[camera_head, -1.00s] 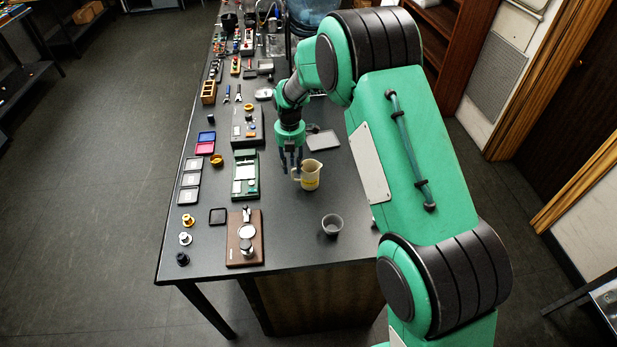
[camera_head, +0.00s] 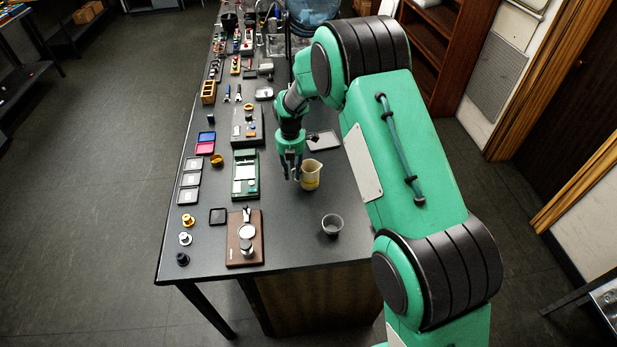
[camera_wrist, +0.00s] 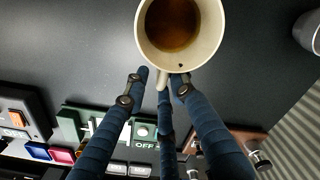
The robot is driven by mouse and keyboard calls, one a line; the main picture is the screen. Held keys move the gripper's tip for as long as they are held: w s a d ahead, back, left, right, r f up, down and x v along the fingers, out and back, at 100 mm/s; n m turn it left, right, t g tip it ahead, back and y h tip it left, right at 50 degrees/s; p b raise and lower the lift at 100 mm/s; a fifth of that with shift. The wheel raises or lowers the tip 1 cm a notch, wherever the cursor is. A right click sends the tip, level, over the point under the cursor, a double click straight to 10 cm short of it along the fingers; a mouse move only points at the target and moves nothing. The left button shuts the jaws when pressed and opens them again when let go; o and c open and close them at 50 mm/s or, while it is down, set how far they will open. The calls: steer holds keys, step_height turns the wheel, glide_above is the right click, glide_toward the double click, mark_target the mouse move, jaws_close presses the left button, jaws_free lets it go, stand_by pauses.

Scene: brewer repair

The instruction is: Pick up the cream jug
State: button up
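The cream jug (camera_head: 311,176) stands upright on the dark table, to the right of my gripper (camera_head: 292,178). In the wrist view the cream jug (camera_wrist: 211,28) is seen from above at the top, with brown liquid inside. Its handle points down the picture toward my gripper (camera_wrist: 161,78). The blue fingers are spread on both sides of the handle, with a visible gap on the left. The gripper is open, and a firm contact with the handle cannot be seen. The jug's base is hidden in the wrist view.
A grey cup (camera_head: 332,224) stands in front of the jug, to the right. A green scale-like device (camera_head: 246,187) lies left of the gripper, and a brown board (camera_head: 236,255) sits nearer the front. A flat grey tray (camera_head: 325,141) lies behind the jug.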

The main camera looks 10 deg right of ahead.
jaws_close()
steer(key=shift+r, duration=0.3)
steer(key=shift+r, duration=4.65)
steer(key=shift+r, duration=0.1)
